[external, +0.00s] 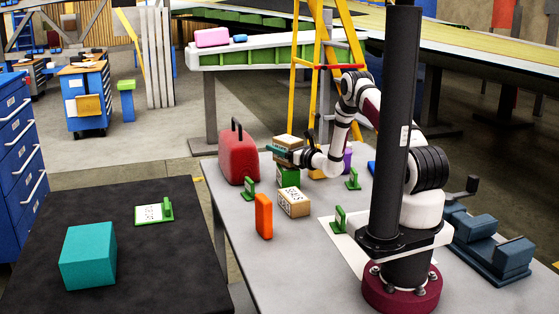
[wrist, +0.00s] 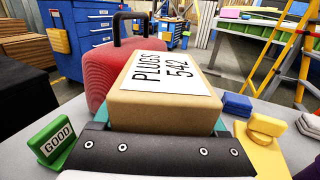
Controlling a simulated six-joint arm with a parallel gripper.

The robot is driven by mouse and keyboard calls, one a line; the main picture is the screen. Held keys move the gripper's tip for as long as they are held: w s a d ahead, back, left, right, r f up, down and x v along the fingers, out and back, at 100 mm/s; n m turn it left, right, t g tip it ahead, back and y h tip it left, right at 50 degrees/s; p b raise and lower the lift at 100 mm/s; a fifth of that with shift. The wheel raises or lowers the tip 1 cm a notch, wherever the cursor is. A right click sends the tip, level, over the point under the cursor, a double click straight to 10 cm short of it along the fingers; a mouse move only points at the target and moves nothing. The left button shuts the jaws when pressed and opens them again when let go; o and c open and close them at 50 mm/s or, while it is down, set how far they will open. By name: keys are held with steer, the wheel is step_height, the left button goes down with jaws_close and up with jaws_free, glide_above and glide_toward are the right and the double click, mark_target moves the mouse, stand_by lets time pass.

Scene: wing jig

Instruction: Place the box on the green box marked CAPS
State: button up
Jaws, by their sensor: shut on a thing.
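My gripper (external: 283,152) is shut on a tan cardboard box (wrist: 165,95) labelled PLUGS 542. In the external view the held box (external: 288,141) is level, directly above a green box (external: 288,176) on the grey table. I cannot tell whether the two touch. The green box's marking is too small to read there, and the gripper and held box hide its upper part. In the wrist view the held box hides what lies beneath it.
A red case (external: 238,158) stands left of the green box. Another tan labelled box (external: 294,202) and an orange block (external: 263,216) stand in front. Green sign holders (external: 249,188) stand nearby; one reads GOOD (wrist: 57,143). A yellow ladder (external: 318,80) rises behind.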

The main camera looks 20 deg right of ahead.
steer(key=shift+f, duration=0.55)
steer(key=o, duration=1.5)
steer(key=shift+f, duration=0.1)
steer(key=shift+s+d, duration=0.1)
steer(key=v, duration=1.1)
steer(key=shift+s+d, duration=0.15)
steer(key=shift+s, duration=0.2)
